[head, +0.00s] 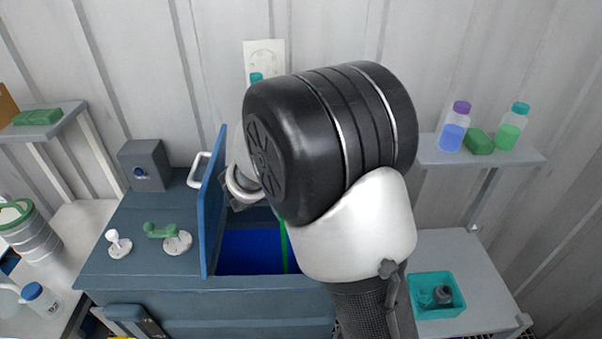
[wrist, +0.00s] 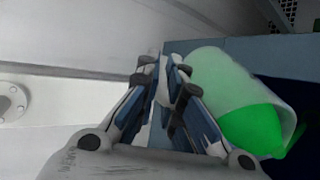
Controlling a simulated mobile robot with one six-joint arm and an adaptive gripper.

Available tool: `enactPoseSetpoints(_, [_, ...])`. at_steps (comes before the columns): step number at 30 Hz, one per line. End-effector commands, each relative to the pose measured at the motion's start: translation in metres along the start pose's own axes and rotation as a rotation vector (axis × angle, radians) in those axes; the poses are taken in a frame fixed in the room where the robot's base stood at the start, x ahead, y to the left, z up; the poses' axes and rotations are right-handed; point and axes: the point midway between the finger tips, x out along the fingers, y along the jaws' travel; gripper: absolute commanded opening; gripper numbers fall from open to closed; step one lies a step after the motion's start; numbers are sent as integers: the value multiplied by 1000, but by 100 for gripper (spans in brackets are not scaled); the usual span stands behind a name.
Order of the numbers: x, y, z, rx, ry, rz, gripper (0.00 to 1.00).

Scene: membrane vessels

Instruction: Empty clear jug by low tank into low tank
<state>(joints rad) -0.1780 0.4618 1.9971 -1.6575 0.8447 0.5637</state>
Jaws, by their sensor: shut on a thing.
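The clear jug (wrist: 216,82) shows at the right of the wrist view, strongly tilted, with bright green liquid (wrist: 250,127) lying toward its mouth at the lower right. My gripper (wrist: 172,72) is shut on the jug's handle, beside its body. The low tank (head: 205,308) is the blue-grey box in the head view. Its blue lid (head: 213,205) stands upright on the left of the dark blue opening (head: 245,252). A thin green streak (head: 286,248), looking like falling liquid, runs down in the opening. My arm hides the jug in the head view.
White and green fittings (head: 165,238) and a grey box (head: 145,165) stand on the tank top, left of the lid. Bottles (head: 453,127) stand on a right shelf. A teal bin (head: 437,296) sits lower right. Left benches hold a striped vessel (head: 32,238).

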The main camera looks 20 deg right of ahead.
Motion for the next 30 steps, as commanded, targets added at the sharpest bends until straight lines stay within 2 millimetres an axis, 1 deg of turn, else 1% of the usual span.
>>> enactPoseSetpoints(30, [-3, -3, -1, 1, -7, 39, 0])
